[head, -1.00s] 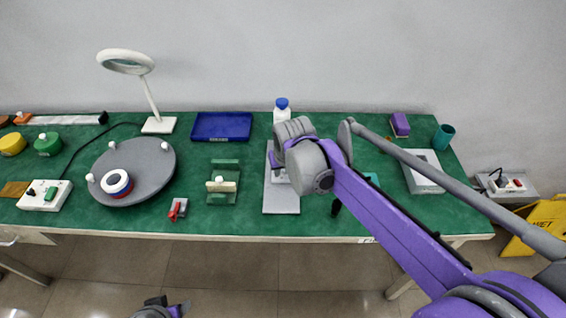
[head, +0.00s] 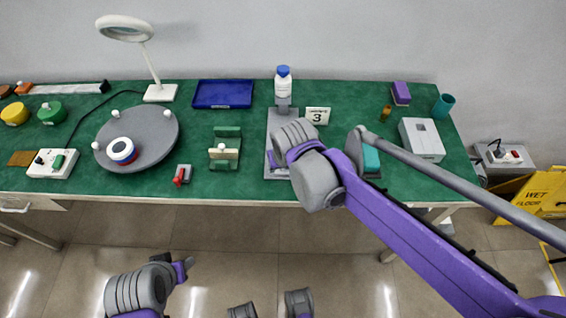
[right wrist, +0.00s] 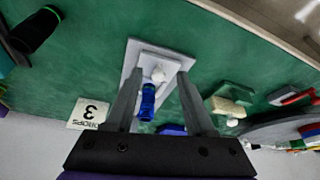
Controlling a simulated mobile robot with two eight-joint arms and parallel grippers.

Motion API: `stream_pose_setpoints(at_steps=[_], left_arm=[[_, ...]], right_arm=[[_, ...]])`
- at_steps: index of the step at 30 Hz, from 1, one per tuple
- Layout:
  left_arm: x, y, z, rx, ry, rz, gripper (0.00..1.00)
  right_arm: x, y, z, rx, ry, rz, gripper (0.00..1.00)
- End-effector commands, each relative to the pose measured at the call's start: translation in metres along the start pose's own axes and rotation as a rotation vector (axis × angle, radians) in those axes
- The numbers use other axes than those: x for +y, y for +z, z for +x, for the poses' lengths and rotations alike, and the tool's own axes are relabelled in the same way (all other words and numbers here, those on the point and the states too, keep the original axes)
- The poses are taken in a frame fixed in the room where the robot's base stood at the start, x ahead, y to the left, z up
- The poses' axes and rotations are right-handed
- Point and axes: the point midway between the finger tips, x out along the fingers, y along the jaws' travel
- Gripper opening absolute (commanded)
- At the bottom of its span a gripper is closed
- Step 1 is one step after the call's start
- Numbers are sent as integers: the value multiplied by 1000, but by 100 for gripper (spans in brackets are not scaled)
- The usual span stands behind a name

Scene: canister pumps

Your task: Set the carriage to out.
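I cannot tell for certain which part is the carriage. In the head view my right arm hides the knob and the fingers. A green fixture with a cream block (head: 224,153) stands to the left of the plate. My left gripper (head: 187,265) is low in the head view, in front of the table; its fingers are unclear.
A blue-capped bottle (head: 283,85) stands at the plate's far end, beside a card marked 3 (head: 318,115). A grey turntable (head: 155,130), red clip (head: 182,174), blue tray (head: 223,94) and grey box (head: 421,140) are around. Bare table lies between the plate and the green fixture.

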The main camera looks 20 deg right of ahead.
Motion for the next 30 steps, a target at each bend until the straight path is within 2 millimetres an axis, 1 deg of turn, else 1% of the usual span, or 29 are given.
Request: stream_pose_setpoints(at_steps=[5,8,11,21,25,30], left_arm=[[0,0,0,0,0,0,50],[0,-1,-1,0,0,0,50],[0,-2,-4,1,0,0,50],[0,-9,-16,6,0,0,50],[0,-10,-18,6,0,0,50],[0,-11,-18,7,0,0,50]], right_arm=[[0,-1,0,1,1,0,54],[0,-1,-4,2,1,0,54],[0,-1,-16,2,1,-1,54],[0,0,-83,1,0,0,54],[0,0,-100,0,0,0,54],[0,0,-108,0,0,0,54]])
